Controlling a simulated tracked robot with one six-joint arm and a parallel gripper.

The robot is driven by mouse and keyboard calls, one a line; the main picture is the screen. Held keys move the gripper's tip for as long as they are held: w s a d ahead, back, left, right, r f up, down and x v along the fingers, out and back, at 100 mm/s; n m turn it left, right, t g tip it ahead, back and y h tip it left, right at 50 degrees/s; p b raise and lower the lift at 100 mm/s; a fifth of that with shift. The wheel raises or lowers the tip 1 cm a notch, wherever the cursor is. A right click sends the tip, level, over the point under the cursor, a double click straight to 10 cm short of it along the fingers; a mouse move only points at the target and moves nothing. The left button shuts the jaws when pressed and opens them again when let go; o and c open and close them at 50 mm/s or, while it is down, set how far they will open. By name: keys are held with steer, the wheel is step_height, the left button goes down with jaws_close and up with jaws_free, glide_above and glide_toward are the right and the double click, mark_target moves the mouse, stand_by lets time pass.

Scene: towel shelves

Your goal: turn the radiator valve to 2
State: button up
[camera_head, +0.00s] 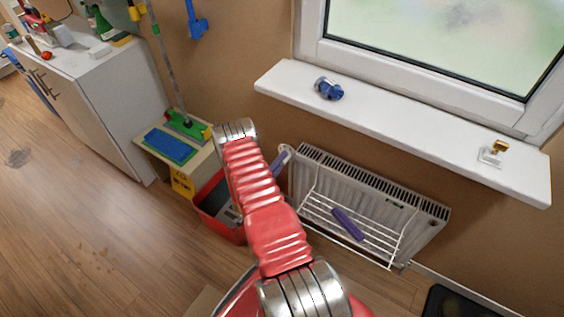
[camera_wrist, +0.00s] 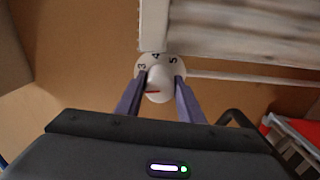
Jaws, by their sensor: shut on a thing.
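The radiator valve (camera_wrist: 155,72) is a white round dial with dark numbers; 3, 4 and 5 show along its top edge in the wrist view. A short red mark shows on its white knob, at the left beside the finger; I cannot tell which number it points to. My gripper (camera_wrist: 158,97) has its two purple fingers shut on the knob, one on each side. In the head view the valve (camera_head: 285,149) is a small white patch at the radiator's left end, with a purple finger of my gripper (camera_head: 279,162) beside it. The lower numbers are hidden.
The white radiator (camera_head: 425,212) carries a wire rack with a purple cloth (camera_head: 347,224). Above, the windowsill (camera_head: 420,133) holds a blue object (camera_head: 328,89) and a small gold-and-white one (camera_head: 494,152). A red bin (camera_head: 222,223) and a low stand (camera_head: 205,160) are at left.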

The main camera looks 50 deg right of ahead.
steer(key=shift+s+d+r+n, duration=0.1)
steer(key=shift+n, duration=1.2)
steer(key=o, duration=1.1)
steer(key=shift+c, duration=0.2)
steer(key=shift+a, duration=0.2)
steer(key=s+a, duration=0.1)
steer(key=a, duration=1.2)
steer(key=shift+a, duration=0.2)
